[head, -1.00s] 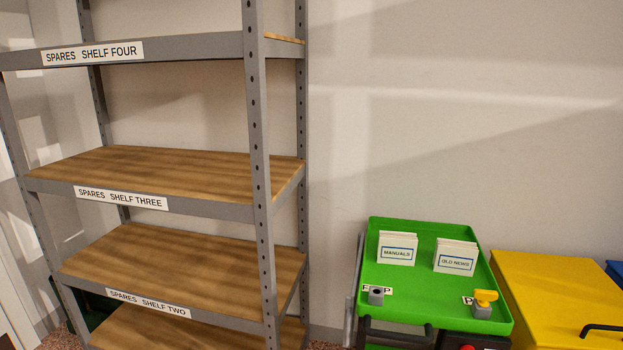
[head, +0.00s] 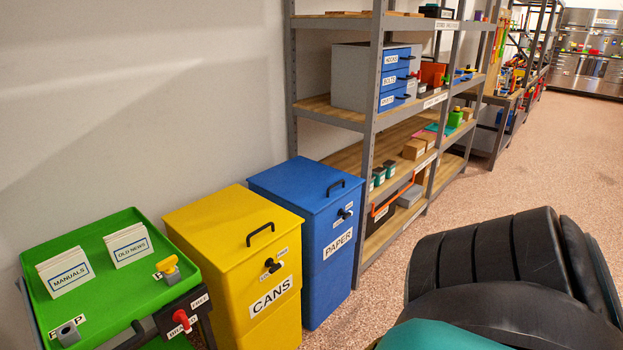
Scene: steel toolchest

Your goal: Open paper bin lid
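The blue bin labelled PAPER (head: 325,265) stands on the floor against the wall, right of the yellow bin. Its blue lid (head: 295,184) looks shut and lies flat, with a black handle (head: 336,187) near its front edge. A small black knob (head: 345,213) sits on its front face below the lid. Neither gripper shows in the head view. A black and teal arm part of mine fills the lower right.
The yellow CANS bin (head: 222,235) stands tight beside the blue one. A green tray cart (head: 110,285) holds two card stacks at the left. Loaded shelves (head: 368,130) rise just right of the blue bin. Speckled floor (head: 540,165) is open to the right.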

